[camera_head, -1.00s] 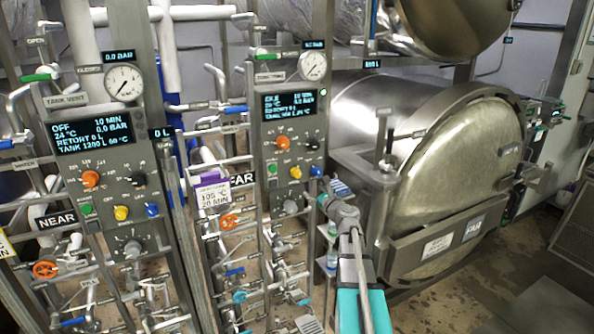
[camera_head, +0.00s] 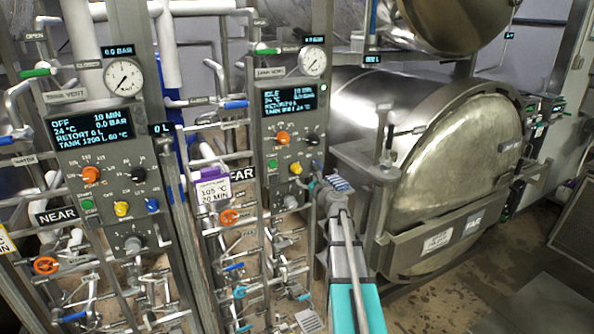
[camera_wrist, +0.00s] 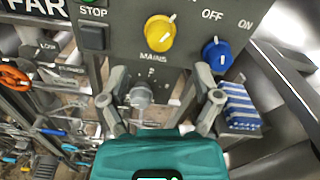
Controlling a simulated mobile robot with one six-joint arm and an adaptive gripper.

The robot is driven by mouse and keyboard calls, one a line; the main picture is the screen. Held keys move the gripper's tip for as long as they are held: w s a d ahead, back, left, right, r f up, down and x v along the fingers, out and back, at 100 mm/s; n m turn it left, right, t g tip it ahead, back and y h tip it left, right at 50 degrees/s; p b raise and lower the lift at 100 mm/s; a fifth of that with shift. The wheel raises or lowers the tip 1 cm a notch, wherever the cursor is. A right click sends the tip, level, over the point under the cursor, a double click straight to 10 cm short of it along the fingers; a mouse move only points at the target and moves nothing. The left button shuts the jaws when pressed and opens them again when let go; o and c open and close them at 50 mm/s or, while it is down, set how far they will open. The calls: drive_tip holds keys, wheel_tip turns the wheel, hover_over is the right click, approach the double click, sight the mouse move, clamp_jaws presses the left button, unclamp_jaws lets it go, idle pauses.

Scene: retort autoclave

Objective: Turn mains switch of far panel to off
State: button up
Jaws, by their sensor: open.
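The far panel (camera_head: 268,140) has a lit display reading IDLE. In the head view my gripper (camera_head: 318,188) is just right of the switch, at the panel's lower right.
A blue-striped object (camera_wrist: 240,108) is at the right. The near panel (camera_head: 95,160) and pipes stand left, the round retort door (camera_head: 460,170) right.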

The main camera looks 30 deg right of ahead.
sight(298, 171)
drive_tip(key=shift+w+d, duration=0.15)
drive_tip(key=shift+w, duration=3.85)
clamp_jaws()
drive_tip(key=shift+n, duration=0.4)
drive_tip(key=n, duration=1.1)
